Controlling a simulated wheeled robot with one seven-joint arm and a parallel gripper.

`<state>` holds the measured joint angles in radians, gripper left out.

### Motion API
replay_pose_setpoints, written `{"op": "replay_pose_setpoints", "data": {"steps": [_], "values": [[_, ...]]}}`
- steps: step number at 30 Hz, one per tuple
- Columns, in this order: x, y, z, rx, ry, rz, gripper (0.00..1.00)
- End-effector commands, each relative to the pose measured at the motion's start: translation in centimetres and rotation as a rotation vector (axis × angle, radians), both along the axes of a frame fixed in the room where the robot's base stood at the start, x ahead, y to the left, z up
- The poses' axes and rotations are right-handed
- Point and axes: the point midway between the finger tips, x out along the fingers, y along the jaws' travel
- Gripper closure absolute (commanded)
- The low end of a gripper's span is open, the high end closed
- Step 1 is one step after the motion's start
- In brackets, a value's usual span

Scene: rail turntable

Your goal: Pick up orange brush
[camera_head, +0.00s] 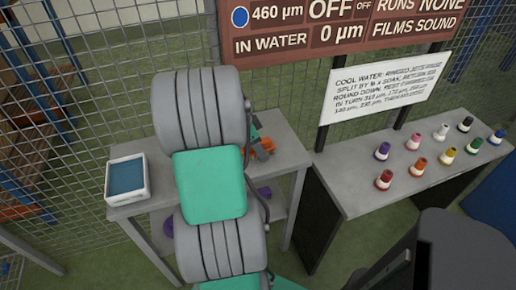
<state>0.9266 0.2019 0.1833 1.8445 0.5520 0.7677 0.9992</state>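An orange object (266,146), possibly the orange brush, shows on the left grey table, just right of my arm. My arm covers part of it, so its full shape is hidden. My gripper (259,145) seems to be the small grey part beside the orange object, mostly hidden behind my large grey and green arm links. I cannot tell whether its fingers are open or touch the object. A small orange-topped piece (418,167) also stands upright on the right table.
The left table (146,207) holds a white tray with blue inside (127,179). Purple things (264,192) lie on its lower shelf. The right table (345,196) holds several coloured pieces. A wire fence and hanging sign boards (340,28) stand behind.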

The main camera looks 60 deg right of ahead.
Motion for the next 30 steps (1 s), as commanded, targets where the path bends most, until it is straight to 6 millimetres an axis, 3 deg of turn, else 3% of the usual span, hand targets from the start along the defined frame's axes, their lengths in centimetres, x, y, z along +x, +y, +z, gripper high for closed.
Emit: {"op": "replay_pose_setpoints", "data": {"steps": [22, 30], "values": [[0.04, 0.02, 0.0, 0.0, 0.0, 0.0, 1.0], [0.05, 0.0, 0.14, -0.001, -0.001, 0.0, 1.0]]}}
